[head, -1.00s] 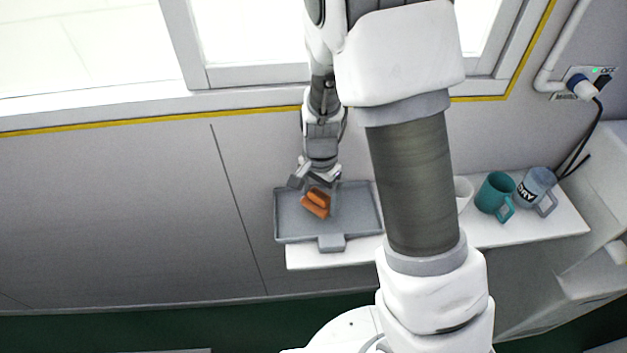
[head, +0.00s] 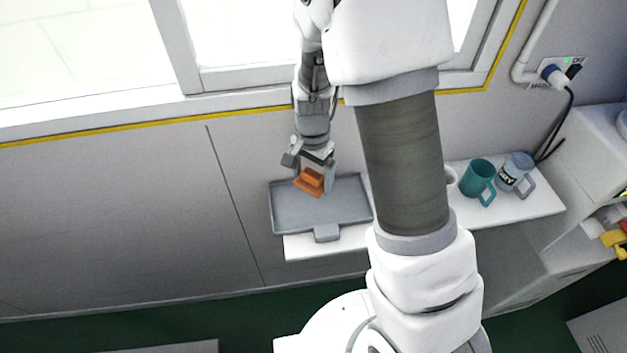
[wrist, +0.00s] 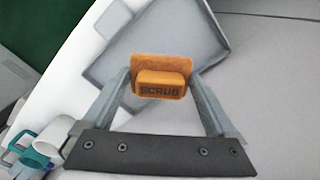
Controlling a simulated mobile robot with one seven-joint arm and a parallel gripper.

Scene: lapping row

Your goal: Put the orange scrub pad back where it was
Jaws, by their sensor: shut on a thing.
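The orange scrub pad (head: 310,182) is between the fingers of my gripper (head: 316,176), above the grey tray (head: 345,214) on the white shelf. In the wrist view, the pad (wrist: 161,66) has a raised block marked SCRUB and sits between the two grey fingertips of my gripper (wrist: 162,84), which is shut on it. The tray also shows behind the pad in the wrist view (wrist: 200,33). The pad looks clear of the tray floor, but the height of the gap is hard to tell.
A teal mug (head: 477,179) and a grey-blue mug with lettering (head: 515,171) stand on the shelf to the right. A white mug (wrist: 62,133) is partly hidden by my arm in the head view. The wall rises behind the shelf (head: 540,203). The tray floor looks empty.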

